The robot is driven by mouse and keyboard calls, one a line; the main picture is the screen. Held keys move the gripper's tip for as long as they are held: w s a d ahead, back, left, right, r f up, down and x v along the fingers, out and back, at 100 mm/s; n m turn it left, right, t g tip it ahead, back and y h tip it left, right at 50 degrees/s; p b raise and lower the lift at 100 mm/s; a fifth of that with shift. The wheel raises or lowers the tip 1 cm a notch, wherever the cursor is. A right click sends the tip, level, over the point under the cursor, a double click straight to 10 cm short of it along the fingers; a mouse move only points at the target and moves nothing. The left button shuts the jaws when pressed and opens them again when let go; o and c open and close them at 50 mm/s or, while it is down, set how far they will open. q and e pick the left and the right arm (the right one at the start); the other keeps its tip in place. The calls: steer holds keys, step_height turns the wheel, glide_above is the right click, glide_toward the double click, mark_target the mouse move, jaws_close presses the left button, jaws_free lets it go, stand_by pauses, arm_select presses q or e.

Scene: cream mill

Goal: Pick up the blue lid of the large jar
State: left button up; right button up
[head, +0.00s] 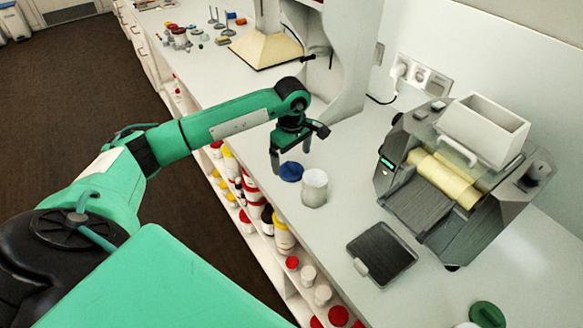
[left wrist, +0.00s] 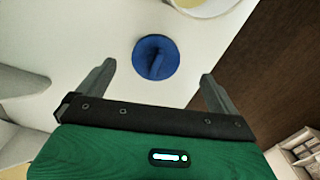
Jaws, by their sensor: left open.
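The blue lid (head: 291,172) lies flat on the white counter, just left of the large jar in the head view. In the left wrist view the lid (left wrist: 156,58) is round with a raised bar across its top, and lies a little beyond the fingertips, between their lines. The large white jar (head: 314,188) stands open beside it; its rim shows at the top of the left wrist view (left wrist: 205,5). My left gripper (head: 291,162) is open and empty, pointing down above the lid. My right gripper is not in view.
A grey mill with yellow rollers (head: 445,178) stands on the right of the white counter (head: 345,215). A dark tray (head: 382,253) lies in front of it. Shelves below the counter edge hold several jars (head: 284,238). A green lid (head: 487,314) lies at the lower right.

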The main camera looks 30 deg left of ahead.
mark_target(292, 165)
arm_select(q)
steer(key=f, duration=0.1)
steer(key=f+p, duration=0.1)
steer(key=f, duration=0.1)
steer(key=f+p, duration=0.1)
steer(key=shift+w+a+f, duration=0.15)
steer(key=shift+w+f, duration=0.05)
steer(key=shift+w, duration=0.1)
steer(key=shift+f, duration=0.25)
steer(key=c, duration=1)
